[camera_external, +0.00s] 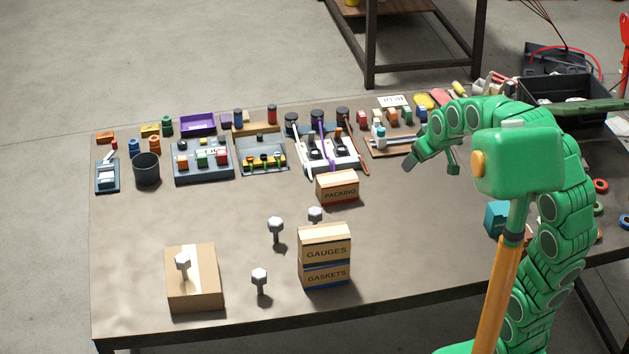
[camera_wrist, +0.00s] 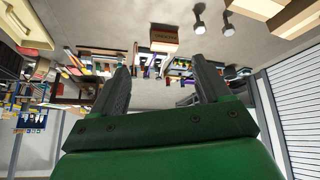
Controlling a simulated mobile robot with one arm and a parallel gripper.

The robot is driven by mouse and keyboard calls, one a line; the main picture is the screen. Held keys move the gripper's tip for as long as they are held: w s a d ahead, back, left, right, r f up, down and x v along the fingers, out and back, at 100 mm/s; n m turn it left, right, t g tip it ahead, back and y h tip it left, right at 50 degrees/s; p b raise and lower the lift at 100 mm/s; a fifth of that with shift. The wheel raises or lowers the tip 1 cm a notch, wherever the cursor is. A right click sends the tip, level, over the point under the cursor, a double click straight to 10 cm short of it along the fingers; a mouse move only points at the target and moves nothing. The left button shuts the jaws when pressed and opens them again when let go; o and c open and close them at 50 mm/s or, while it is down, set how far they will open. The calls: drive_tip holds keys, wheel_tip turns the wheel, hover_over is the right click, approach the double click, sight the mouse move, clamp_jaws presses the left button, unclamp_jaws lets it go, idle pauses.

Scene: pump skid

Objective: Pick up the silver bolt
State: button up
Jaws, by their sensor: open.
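Several silver bolts stand head up in the external view. One bolt (camera_external: 183,262) is on a cardboard box (camera_external: 206,292) at the front left. A second (camera_external: 276,228) and a third (camera_external: 261,278) stand on the table between that box and the GAUGES carton. Another (camera_external: 315,213) is partly hidden behind that carton. The wrist view, upside down, shows two bolts (camera_wrist: 228,26) (camera_wrist: 199,13) at its top. My gripper (camera_external: 432,166) is open and empty above the table's right part, well right of the bolts. Its two fingers show in the wrist view (camera_wrist: 160,75).
The GAUGES carton (camera_external: 325,245) sits on the GASKETS carton (camera_external: 327,275), right of the bolts. A PACKING carton (camera_external: 338,193) stands behind them. Fixtures, cups and a dark bin (camera_external: 146,169) line the back edge. The table (camera_external: 420,220) is clear right of the cartons.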

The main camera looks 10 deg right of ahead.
drive_tip(key=w+a+r+n+t+y, duration=0.2)
drive_tip(key=w+a+r+n+t, duration=0.35)
drive_tip(key=w+a, duration=0.7)
drive_tip(key=a+n+y, duration=0.2)
drive_tip(key=a+n, duration=0.1)
drive_tip(key=a, duration=1)
drive_tip(key=n+y, duration=0.2)
drive_tip(key=n, duration=1.8)
hover_over(255, 274)
drive_tip(key=w+d, duration=0.2)
wheel_tip(255, 274, down, 26)
drive_tip(key=s+d+f+n, duration=0.1)
drive_tip(key=s+f+n, duration=0.1)
drive_tip(key=f+n, duration=0.1)
drive_tip(key=s+f+n+g+y, duration=0.1)
drive_tip(key=f+n, duration=0.1)
drive_tip(key=n, duration=0.2)
drive_tip(key=s+d+f+n, duration=0.1)
drive_tip(key=s+f+n, duration=0.1)
drive_tip(key=f+n, duration=0.1)
drive_tip(key=shift+s+d+f+n+g, duration=0.3)
drive_tip(key=shift+d+n+g, duration=0.05)
drive_tip(key=shift+n, duration=0.3)
drive_tip(key=shift+x, duration=3.85)
drive_tip(key=shift+f, duration=0.1)
drive_tip(key=shift+s, duration=0.1)
drive_tip(key=c, duration=1.1)
